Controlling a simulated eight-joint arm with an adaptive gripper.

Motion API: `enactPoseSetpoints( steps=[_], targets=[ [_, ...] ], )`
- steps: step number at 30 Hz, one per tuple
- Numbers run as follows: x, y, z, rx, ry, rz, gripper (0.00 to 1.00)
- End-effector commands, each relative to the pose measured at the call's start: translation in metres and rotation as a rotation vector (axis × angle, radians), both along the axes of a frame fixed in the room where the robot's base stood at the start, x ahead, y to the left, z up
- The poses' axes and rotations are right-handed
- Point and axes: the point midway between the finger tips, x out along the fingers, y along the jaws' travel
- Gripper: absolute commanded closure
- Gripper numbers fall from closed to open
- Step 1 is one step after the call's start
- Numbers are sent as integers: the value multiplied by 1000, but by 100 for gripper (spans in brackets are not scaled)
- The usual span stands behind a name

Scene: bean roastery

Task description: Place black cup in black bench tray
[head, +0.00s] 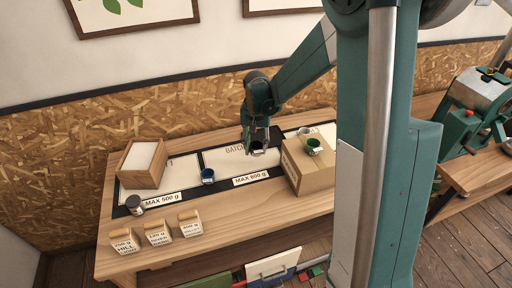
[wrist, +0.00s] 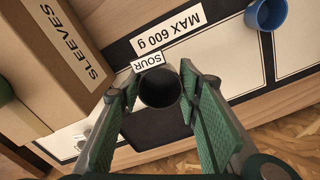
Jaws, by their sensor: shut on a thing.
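My gripper (head: 257,143) is shut on the black cup (head: 257,151), over the back middle of the bench. In the wrist view the dark round cup (wrist: 160,90) sits between my two green fingers, mouth towards the camera, with a white SOUR label at its rim. Below lies a flat black-bordered area (head: 219,188) with white panels, labelled MAX 500 g and MAX 600 g. Its black border (wrist: 121,57) also shows in the wrist view. Cup and arm hide part of the area.
A cardboard SLEEVES box (head: 309,176) stands right of my gripper, with a green cup (head: 314,146) on or by it. A blue cup (head: 207,176) stands left. A wooden box (head: 143,164), a dark jar (head: 134,205) and three labelled bags (head: 157,232) occupy the bench's left.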

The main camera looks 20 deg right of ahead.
Motion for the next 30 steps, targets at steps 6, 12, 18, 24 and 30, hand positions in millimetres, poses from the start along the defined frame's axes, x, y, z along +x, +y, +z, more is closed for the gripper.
enactPoseSetpoints(
  steps=[6, 12, 18, 24, 30],
  targets=[
    [4, -2, 0, 0, 0, 1, 79],
    [23, -11, 2, 0, 0, 8, 79],
    [60, -29, 5, 1, 0, 26, 79],
    [103, -54, 7, 1, 0, 47, 79],
    [141, -78, 8, 2, 0, 68, 79]
  ],
)
